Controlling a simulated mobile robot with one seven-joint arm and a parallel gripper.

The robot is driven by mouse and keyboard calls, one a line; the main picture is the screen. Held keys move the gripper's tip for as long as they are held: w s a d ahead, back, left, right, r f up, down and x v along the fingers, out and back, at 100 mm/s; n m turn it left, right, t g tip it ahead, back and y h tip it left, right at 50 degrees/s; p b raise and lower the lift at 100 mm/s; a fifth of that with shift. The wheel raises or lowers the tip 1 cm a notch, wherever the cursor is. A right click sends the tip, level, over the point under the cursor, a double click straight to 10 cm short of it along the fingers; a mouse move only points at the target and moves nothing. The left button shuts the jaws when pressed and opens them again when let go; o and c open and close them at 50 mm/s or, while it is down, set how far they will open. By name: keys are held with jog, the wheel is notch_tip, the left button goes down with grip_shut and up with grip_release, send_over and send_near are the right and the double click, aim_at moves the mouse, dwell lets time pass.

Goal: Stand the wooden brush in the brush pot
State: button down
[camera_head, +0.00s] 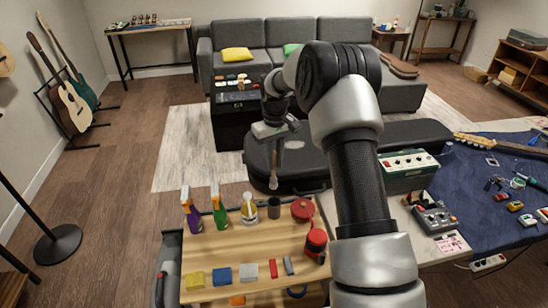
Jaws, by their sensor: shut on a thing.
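My gripper (277,140) hangs from my arm near the middle of the head view. It is shut on the wooden brush (274,168), a slim item that points down with a pale lower end. The brush is roughly upright. In the picture its lower end is a little above a small dark grey cup (273,208), which looks like the brush pot. The cup stands at the back of a wooden-topped cart (215,262). The brush appears outside the cup. The exact gap in depth cannot be told, and the fingers are small in this view.
Beside the cup stand a white-and-yellow bottle (248,210), green (219,212) and purple (191,212) spray bottles and a red round tin (302,210). A red-lidded jar (316,242) and several small blocks lie nearer. A dark guitar case (300,160) lies behind. A workbench (440,252) is right.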

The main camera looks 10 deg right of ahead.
aim_at(275, 183)
jog(key=shift+f+b, duration=3.35)
jog(key=shift+f, duration=2.45)
jog(key=c, duration=1.6)
grip_release()
notch_tip(275, 183, up, 18)
jog(key=shift+f, duration=0.25)
